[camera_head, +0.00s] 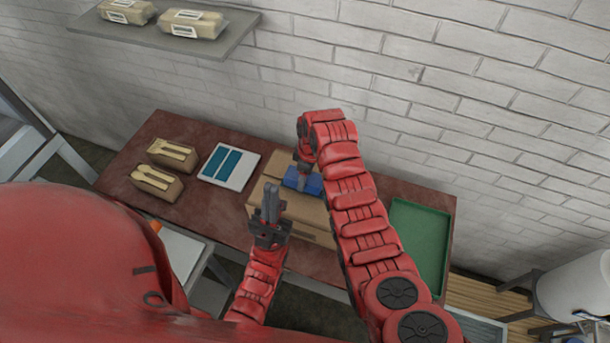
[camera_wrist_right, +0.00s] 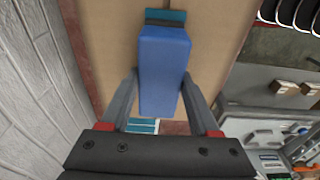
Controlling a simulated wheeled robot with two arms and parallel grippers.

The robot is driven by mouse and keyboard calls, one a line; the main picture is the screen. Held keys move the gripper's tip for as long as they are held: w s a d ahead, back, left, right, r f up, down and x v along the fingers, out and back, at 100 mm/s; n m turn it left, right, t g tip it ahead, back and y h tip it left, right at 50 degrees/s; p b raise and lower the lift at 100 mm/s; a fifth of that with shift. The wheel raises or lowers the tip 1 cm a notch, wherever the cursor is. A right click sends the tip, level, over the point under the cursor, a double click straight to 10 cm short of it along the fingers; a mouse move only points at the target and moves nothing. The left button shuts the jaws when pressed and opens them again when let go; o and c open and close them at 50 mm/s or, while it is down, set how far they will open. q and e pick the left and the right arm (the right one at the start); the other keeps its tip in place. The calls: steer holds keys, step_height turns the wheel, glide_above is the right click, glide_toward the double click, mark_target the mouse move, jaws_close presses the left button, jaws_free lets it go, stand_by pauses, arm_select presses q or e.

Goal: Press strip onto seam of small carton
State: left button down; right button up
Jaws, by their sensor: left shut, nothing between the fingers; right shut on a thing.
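A brown cardboard carton (camera_head: 312,217) stands at the middle of the table, partly hidden by my right arm. My right gripper (camera_wrist_right: 160,95) is shut on a blue block (camera_wrist_right: 165,60), which also shows over the carton's top in the head view (camera_head: 292,178). In the right wrist view a teal strip (camera_wrist_right: 165,16) lies on the carton at the block's far end, in line with a dark seam. I cannot tell whether the block touches the strip. My left gripper (camera_head: 271,203) is shut and empty, in front of the carton's near left side.
A white board (camera_head: 211,180) with teal strips lies left of the carton. Two small boxes (camera_head: 173,153) (camera_head: 156,181) with wooden spoons stand further left. A green tray (camera_head: 432,220) is at the right. A wall shelf (camera_head: 220,45) holds wrapped packs.

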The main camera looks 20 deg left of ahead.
steer(key=shift+f, duration=0.4)
steer(key=shift+s+f+b, duration=0.1)
steer(key=shift+b, duration=0.6)
stand_by(1.6)
step_height(320, 180, up, 2)
steer(key=shift+r, duration=2.55)
